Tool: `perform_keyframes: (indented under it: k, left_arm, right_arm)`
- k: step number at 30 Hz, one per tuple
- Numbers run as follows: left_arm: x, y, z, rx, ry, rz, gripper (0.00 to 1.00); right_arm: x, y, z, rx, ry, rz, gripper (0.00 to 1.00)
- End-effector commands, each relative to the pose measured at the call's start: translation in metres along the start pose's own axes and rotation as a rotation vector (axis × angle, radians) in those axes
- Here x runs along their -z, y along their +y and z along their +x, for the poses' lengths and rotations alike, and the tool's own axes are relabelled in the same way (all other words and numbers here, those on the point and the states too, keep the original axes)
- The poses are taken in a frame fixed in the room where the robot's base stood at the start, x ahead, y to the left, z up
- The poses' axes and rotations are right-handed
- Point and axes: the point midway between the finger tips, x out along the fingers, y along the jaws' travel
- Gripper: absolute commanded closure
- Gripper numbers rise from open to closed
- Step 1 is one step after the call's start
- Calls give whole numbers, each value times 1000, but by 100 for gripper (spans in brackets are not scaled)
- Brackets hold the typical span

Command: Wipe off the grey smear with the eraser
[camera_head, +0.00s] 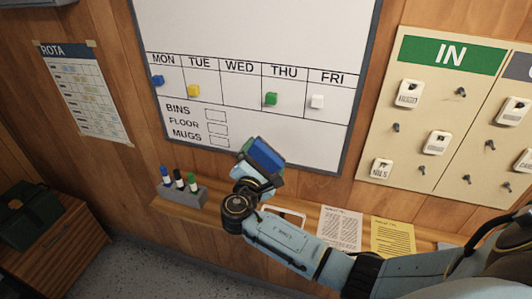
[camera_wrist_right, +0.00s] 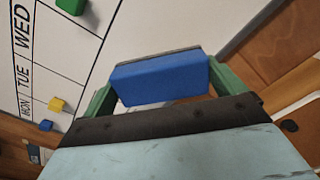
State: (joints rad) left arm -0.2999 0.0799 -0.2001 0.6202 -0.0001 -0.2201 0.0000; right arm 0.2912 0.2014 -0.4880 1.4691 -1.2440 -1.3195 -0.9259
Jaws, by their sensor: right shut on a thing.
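My right gripper (camera_head: 258,160) is shut on the eraser (camera_head: 265,155), a blue block with a dark pad. In the right wrist view the eraser (camera_wrist_right: 160,80) sits between the green fingers of the gripper (camera_wrist_right: 165,88). The gripper is in front of the lower edge of the whiteboard (camera_head: 240,125). I cannot tell whether the eraser touches the board. I see no grey smear on the parts of the board in view. The top of the board is cut off, and the gripper hides a small part near the bottom. My left gripper is not in view.
Below the board, a shelf (camera_head: 225,210) carries a grey pen holder (camera_head: 183,194) with markers and some papers (camera_head: 340,229). Blue, yellow (camera_head: 194,91), green (camera_head: 270,99) and white magnets sit in the day row. A pegboard with tags (camera_head: 445,110) hangs at the right.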

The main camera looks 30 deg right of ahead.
Motion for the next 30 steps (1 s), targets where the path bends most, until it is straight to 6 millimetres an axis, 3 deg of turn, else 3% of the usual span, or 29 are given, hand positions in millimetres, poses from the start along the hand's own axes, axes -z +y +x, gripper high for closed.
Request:
perform_keyframes:
  k: [8,20,30]
  left_arm:
    - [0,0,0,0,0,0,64]
    - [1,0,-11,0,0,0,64]
    - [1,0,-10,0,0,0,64]
  right_arm:
    - [0,0,-1,0,0,0,23]
    - [0,0,-30,0,0,1,23]
    - [0,0,-30,0,-1,0,23]
